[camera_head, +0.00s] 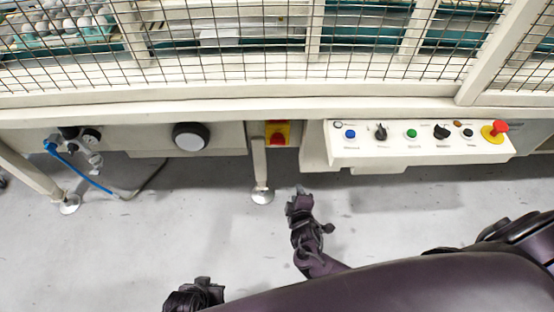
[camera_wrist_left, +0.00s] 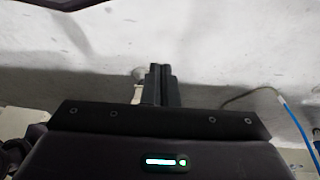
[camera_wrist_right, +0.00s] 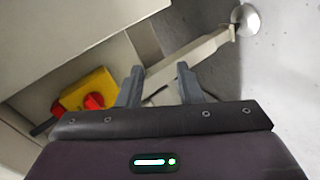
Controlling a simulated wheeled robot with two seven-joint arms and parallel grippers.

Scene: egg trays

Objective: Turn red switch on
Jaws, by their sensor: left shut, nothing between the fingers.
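The red switch (camera_head: 278,138) sits on a yellow plate under the machine's front beam, beside a support leg, in the head view. In the right wrist view, the red switch (camera_wrist_right: 93,101) and its yellow plate (camera_wrist_right: 98,82) are at left, beyond the left finger. Its exact turn position is hard to read. My right gripper (camera_head: 298,193) is below and slightly right of the switch in the head view, apart from it. Its fingers (camera_wrist_right: 160,72) are open and empty. My left gripper (camera_head: 202,285) is low in the head view, away from the switch; its fingers (camera_wrist_left: 160,68) are shut and empty.
A support leg (camera_head: 259,170) stands just left of the switch. A control panel (camera_head: 375,154) with several buttons and a red emergency knob (camera_head: 496,129) is to the right. The grey floor is clear.

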